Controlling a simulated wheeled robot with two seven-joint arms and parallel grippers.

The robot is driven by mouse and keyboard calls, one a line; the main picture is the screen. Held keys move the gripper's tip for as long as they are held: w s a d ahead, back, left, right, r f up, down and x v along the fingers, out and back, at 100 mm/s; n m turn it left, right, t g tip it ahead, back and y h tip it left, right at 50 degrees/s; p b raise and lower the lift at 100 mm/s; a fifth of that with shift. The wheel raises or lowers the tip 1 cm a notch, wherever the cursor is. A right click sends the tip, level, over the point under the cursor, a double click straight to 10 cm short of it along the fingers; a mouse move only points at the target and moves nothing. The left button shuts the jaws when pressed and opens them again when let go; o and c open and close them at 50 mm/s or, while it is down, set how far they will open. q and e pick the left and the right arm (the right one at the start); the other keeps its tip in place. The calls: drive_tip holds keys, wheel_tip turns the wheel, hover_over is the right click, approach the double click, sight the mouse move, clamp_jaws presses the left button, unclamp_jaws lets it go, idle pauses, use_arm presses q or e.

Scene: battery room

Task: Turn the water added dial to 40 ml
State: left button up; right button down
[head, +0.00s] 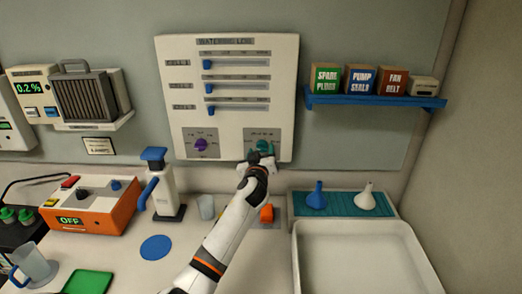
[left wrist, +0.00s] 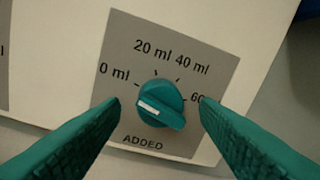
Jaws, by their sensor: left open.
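The water added dial (left wrist: 172,117) is a teal knob on a grey plate (left wrist: 190,52) marked 0 ml, 20 ml, 40 ml and 60, the last label partly hidden by a finger. Its white mark points left, just below the 0 ml tick. My left gripper (left wrist: 160,103) is open, with one teal finger on each side of the knob and gaps between. In the head view the dial (head: 264,146) is at the lower right of the white panel (head: 228,125), with my left gripper (head: 261,160) in front of it. My right gripper is not in view.
A purple dial (head: 201,145) and three blue sliders (head: 209,87) share the panel. A blue shelf (head: 375,102) with boxes is at right.

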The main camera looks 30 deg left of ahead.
use_arm(q)
drive_tip(key=shift+w+a, duration=0.15)
drive_tip(key=shift+w, duration=0.15)
drive_tip(key=shift+c, duration=0.2)
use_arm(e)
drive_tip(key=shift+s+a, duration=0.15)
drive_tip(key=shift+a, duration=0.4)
use_arm(q)
drive_tip(key=c, duration=0.9)
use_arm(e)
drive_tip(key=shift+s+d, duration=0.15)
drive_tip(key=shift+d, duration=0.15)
